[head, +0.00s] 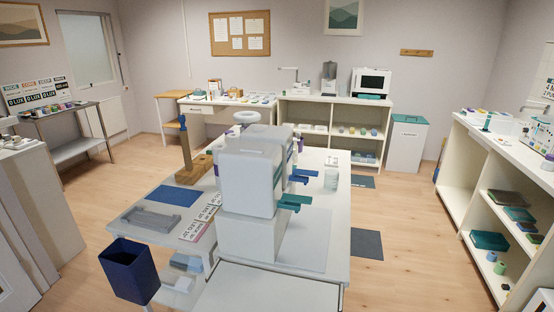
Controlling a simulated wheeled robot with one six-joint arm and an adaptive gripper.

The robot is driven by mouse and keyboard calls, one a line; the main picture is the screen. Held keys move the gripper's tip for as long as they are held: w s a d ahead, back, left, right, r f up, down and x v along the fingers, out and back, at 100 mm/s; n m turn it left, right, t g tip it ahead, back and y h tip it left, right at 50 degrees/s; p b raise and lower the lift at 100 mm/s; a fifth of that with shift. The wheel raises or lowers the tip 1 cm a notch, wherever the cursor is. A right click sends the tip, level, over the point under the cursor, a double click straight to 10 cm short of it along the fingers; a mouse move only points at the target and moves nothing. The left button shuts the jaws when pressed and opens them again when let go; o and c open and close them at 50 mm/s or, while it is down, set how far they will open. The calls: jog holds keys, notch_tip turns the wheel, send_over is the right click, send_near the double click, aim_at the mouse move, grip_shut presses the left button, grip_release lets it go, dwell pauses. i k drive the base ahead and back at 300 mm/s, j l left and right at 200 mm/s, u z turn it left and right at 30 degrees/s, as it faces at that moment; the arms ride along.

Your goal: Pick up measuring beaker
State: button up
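A small pale, see-through cup-like vessel (331,179), which looks like the measuring beaker, stands upright on the right side of the white central table (160,217). It is small in the head view, so markings cannot be read. It is to the right of a large white machine (247,180) with blue and teal levers. Nothing is seen touching it. My gripper is not recognisable in this view.
A wooden stand (194,168), a blue mat (173,195) and a grey tray (151,219) occupy the table's left side. A dark blue bin (129,270) is at the front left. Shelving (480,185) lines the right. Floor (405,225) between table and shelving is mostly clear.

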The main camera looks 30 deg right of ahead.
aim_at(331, 181)
jog(key=i+l+u, duration=0.15)
jog(key=l, duration=0.2)
jog(key=i+l+u, duration=0.1)
jog(key=l, duration=0.25)
jog(key=i+l+u, duration=0.15)
jog(key=l, duration=0.25)
jog(key=i+l+u, duration=0.1)
jog(key=l, duration=0.3)
jog(key=i+l+u, duration=0.15)
jog(key=l, duration=0.25)
jog(key=l+u, duration=0.15)
jog(key=l, duration=0.4)
jog(key=l+u, duration=0.15)
jog(key=l, duration=0.4)
jog(key=l+u, duration=0.2)
jog(key=l, duration=0.3)
jog(key=k+l+u, duration=0.15)
jog(key=l, duration=0.4)
jog(key=k+l+u, duration=0.15)
jog(key=l, duration=0.35)
jog(key=i+l, duration=0.05)
